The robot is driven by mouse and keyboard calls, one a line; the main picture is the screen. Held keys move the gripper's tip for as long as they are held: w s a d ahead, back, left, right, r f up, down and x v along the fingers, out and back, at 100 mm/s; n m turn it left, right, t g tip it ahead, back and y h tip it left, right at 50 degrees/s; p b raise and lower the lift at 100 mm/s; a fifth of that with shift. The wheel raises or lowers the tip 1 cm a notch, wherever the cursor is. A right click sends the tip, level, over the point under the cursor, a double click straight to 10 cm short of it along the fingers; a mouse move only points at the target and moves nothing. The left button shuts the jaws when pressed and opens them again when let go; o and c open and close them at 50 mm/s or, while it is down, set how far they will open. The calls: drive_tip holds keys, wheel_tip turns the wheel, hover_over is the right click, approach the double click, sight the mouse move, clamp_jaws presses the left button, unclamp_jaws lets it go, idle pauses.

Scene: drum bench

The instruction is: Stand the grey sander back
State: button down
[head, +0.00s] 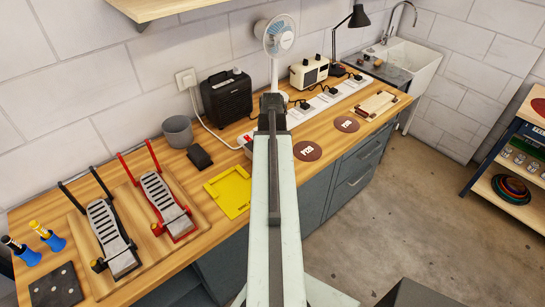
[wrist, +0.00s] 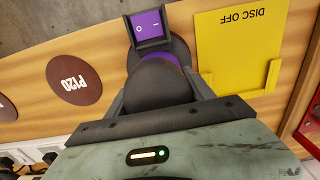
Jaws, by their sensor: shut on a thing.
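In the wrist view, my gripper (wrist: 165,88) is shut on a sander (wrist: 164,78) with a dark grey rounded body. A purple switch panel (wrist: 150,27) with O and dash marks shows at its far end, and more purple shows along its side. The sander is over the wooden bench, between a brown P120 disc (wrist: 75,80) and a yellow tray (wrist: 232,45) marked DISC OFF. Its underside is hidden, so I cannot tell whether it touches the bench. In the head view, my arm hides the sander and the fingertips.
The yellow tray (head: 228,190) and two brown discs (head: 307,151) (head: 346,124) lie on the bench near my arm. Two pedals (head: 112,235) (head: 165,203) stand at left. A white fan (head: 279,36), black speaker (head: 227,95) and power strip (head: 330,97) are along the wall.

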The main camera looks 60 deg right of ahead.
drive_tip(key=shift+s+a+f, duration=0.1)
drive_tip(key=shift+a+f, duration=0.05)
drive_tip(key=shift+f, duration=0.1)
drive_tip(key=shift+f+b, duration=0.3)
drive_tip(key=shift+b, duration=0.3)
drive_tip(key=shift+s+a, duration=0.1)
drive_tip(key=shift+c, duration=1.9)
unclamp_jaws()
drive_tip(key=shift+w+d+f, duration=0.15)
drive_tip(key=shift+w+d, duration=0.05)
